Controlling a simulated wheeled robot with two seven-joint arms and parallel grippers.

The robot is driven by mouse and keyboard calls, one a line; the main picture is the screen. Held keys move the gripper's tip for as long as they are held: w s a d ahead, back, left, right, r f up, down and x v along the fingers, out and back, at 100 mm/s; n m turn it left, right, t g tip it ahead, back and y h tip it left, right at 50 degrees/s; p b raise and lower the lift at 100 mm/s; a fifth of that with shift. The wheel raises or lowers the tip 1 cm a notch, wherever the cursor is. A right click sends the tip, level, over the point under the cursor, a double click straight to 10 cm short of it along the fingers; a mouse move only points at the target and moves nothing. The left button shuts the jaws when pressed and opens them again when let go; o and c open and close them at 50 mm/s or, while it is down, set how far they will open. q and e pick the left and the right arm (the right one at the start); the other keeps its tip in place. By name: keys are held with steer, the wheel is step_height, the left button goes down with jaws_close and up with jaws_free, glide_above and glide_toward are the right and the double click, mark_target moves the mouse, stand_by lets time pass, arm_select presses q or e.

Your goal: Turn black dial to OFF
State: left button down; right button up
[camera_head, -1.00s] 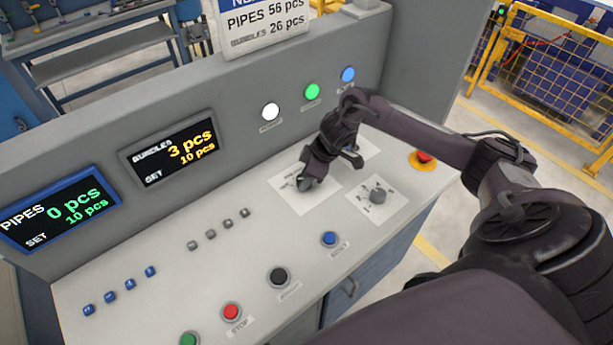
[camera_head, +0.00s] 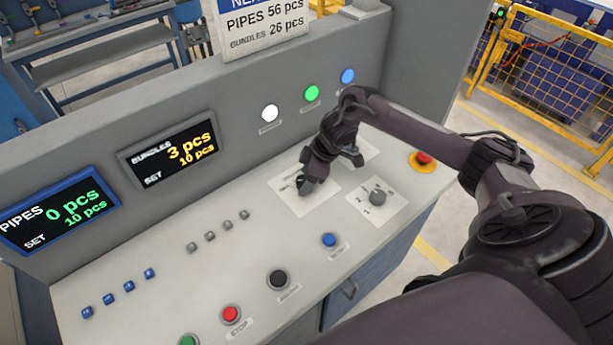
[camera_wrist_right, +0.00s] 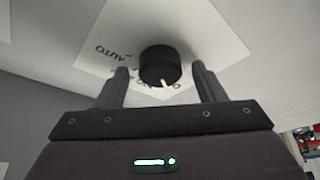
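The black dial (camera_wrist_right: 160,66) sits on a white label plate (camera_wrist_right: 215,40) in the right wrist view, with a white pointer mark at its lower edge. The word AUTO is readable on the plate; other lettering is partly covered. My right gripper (camera_wrist_right: 160,82) is open, with one finger on each side of the dial and a visible gap on both sides. In the head view my right gripper (camera_head: 308,184) is over the same plate (camera_head: 325,199) and largely hides the dial. My left gripper is not in view.
A grey selector knob (camera_head: 377,196) is just right of the gripper. A red emergency button (camera_head: 423,158) stands beyond it. Black (camera_head: 278,278), red (camera_head: 231,314) and blue (camera_head: 329,239) buttons line the front. The upright panel (camera_head: 240,100) rises behind.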

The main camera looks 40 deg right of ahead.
mark_target(317, 186)
steer(key=b+v, duration=0.1)
steer(key=v, duration=0.6)
steer(key=shift+r+b, duration=0.35)
steer(key=shift+r, duration=0.05)
steer(key=shift+d, duration=0.1)
